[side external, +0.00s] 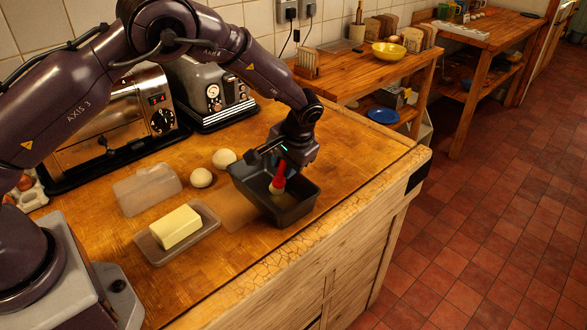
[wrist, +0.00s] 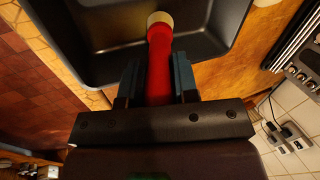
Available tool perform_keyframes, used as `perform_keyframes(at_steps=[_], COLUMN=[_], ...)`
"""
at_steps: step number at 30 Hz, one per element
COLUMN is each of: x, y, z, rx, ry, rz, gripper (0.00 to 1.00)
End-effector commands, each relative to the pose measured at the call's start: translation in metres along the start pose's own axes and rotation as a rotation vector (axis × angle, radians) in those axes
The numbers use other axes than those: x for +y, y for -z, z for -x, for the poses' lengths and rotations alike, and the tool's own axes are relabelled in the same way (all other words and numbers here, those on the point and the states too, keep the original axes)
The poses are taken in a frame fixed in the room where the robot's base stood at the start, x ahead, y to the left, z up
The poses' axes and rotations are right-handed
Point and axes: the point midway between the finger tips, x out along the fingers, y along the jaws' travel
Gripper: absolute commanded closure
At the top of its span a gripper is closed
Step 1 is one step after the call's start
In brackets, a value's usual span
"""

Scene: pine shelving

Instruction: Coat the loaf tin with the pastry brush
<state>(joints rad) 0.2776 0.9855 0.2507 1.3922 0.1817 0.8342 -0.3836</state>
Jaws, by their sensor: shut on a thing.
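The dark grey loaf tin (side external: 291,211) stands on the wooden worktop near its front edge. It fills the top of the wrist view (wrist: 100,40). My gripper (side external: 281,163) is over the tin and shut on the pastry brush (side external: 278,181). In the wrist view, the brush's red handle (wrist: 160,62) runs up between the fingers (wrist: 157,85), and its pale end points into the tin. In the side view the pale end is inside the tin, low down. I cannot tell whether it touches the tin's floor.
A block of butter (side external: 175,227) sits on a grey dish (side external: 203,213) left of the tin. A toaster (side external: 212,95) and a toaster oven (side external: 115,120) stand along the wall. Worktop right of the tin is clear.

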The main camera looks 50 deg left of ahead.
Motion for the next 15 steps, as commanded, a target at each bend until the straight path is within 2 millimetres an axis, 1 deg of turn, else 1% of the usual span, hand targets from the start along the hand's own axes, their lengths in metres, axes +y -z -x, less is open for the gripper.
perform_keyframes(at_steps=[1,15], x=[-0.006,-0.045], y=[0.0,0.007], z=[-0.002,-0.017], rx=[-0.002,-0.002], ry=[0.001,0.001], rz=[0.002,0.001], gripper=[0.96,0.96])
